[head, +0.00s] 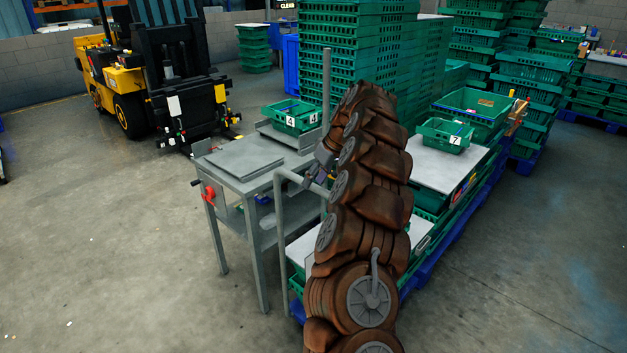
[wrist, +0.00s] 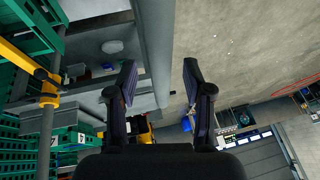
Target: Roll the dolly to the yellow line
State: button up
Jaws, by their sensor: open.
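A grey tubular frame (head: 281,235) stands beside the metal table in the head view. It may be the dolly's handle, but my brown arm hides much around it and I cannot tell which base it belongs to. My gripper (head: 318,177) is by the top of this frame, partly hidden behind the arm. In the wrist view my gripper (wrist: 159,82) is open, with nothing between its fingers. A grey bar (wrist: 157,45) runs just beyond the fingers. A faint yellowish line (head: 50,103) shows on the floor at the far left, near the forklift.
The metal table (head: 247,160) has a red clamp on its left side. Green crates (head: 360,50) stand stacked behind. Low green crates sit on a blue base (head: 433,262) at right. A yellow forklift (head: 125,85) stands back left. The floor at front left is clear.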

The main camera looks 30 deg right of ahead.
jog(key=shift+w+a+f, duration=0.15)
jog(key=shift+w+f, duration=0.05)
jog(key=shift+f, duration=0.4)
jog(key=shift+c, duration=0.3)
grip_shut()
